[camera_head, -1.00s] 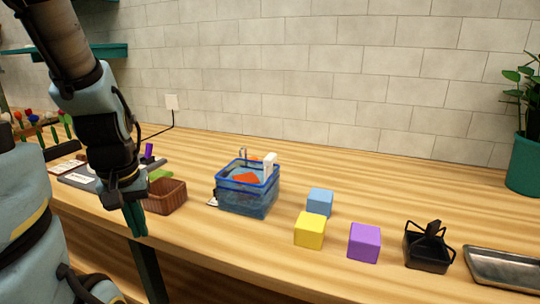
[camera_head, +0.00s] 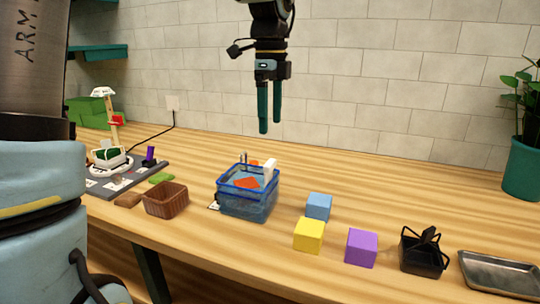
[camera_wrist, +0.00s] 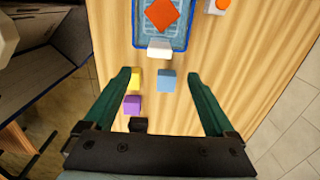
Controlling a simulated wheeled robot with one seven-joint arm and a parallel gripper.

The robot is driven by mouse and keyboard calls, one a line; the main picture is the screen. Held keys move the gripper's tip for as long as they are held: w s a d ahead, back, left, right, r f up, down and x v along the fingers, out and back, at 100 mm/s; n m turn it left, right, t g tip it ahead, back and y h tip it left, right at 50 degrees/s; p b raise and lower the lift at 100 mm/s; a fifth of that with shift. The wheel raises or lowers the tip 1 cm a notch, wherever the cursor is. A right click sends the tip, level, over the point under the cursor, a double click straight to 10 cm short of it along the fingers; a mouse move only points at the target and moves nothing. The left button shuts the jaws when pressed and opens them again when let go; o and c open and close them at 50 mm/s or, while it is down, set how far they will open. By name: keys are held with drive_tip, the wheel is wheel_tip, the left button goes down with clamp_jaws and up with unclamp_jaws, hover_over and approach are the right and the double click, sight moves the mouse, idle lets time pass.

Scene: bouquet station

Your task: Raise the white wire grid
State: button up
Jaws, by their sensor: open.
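I cannot clearly make out a white wire grid. A blue see-through tub (camera_head: 232,207) stands mid-table with an orange-red piece (camera_head: 246,183) inside it. A white upright part (camera_head: 270,168) is at its right rim. In the wrist view the tub (camera_wrist: 137,30), the orange piece (camera_wrist: 162,13) and the white part (camera_wrist: 159,47) show at the top. My gripper (camera_head: 270,122) is open and empty, pointing down well above the table behind the tub in the head view. Its fingers (camera_wrist: 159,78) are wide apart in the wrist view.
Blue (camera_head: 319,206), yellow (camera_head: 309,236) and purple (camera_head: 361,248) cubes stand right of the tub. Farther right are a black wire-handled caddy (camera_head: 423,255) and a metal tray (camera_head: 500,272). A brown basket (camera_head: 166,200) stands left. A potted plant (camera_head: 523,168) is far right.

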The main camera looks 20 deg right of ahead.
sight(270, 162)
wheel_tip(270, 162, down, 10)
drive_tip(key=shift+f+p, duration=0.1)
drive_tip(key=shift+p, duration=0.55)
drive_tip(key=shift+c, duration=0.2)
clamp_jaws()
idle(0.5)
